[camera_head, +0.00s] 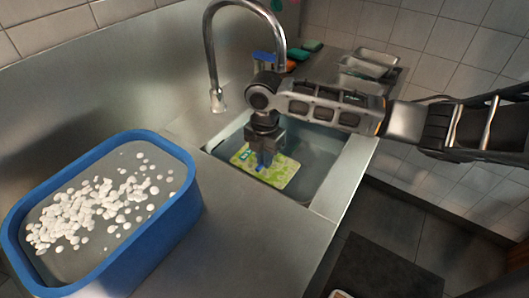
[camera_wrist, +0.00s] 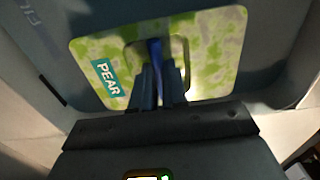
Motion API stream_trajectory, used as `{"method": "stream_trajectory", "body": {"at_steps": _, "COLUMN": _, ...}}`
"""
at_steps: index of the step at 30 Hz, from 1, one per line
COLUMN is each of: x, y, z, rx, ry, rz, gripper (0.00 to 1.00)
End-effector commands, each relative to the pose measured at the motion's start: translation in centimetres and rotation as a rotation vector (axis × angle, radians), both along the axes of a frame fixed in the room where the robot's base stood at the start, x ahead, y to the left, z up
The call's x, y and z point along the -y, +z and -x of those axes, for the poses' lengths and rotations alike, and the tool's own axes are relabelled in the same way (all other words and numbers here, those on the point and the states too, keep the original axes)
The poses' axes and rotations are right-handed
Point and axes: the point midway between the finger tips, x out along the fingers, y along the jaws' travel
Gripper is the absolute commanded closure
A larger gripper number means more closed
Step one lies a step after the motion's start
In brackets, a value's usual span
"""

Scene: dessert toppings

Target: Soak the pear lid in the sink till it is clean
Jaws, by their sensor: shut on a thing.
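The pear lid (camera_head: 285,171) is a flat, rounded rectangle with a green and cream pattern. In the wrist view the lid (camera_wrist: 215,50) shows a teal label reading "PEAR" and a blue handle in the middle. My gripper (camera_head: 264,158) is shut on the handle from above, as the wrist view also shows (camera_wrist: 158,85). The lid lies inside the sink (camera_head: 318,168), roughly level. I cannot tell whether it touches the bottom. Brownish patches show on its surface, but I cannot tell whether they are dirt or pattern. My gripper hides the lid's middle.
A curved metal faucet (camera_head: 213,60) stands behind the sink. A blue tub (camera_head: 190,190) with many white pieces in it is on the counter to the left. Metal trays (camera_head: 375,62) and colored sponges (camera_head: 311,45) lie behind. Bare counter (camera_head: 240,240) lies in front.

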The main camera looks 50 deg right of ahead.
Motion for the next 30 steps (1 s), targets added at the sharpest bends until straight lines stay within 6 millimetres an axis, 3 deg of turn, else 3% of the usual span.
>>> {"method": "stream_trajectory", "body": {"at_steps": 30, "x": 0.0, "y": -7.3, "z": 0.0, "rx": -0.001, "ry": 0.001, "rz": 0.001, "gripper": 1.0}}
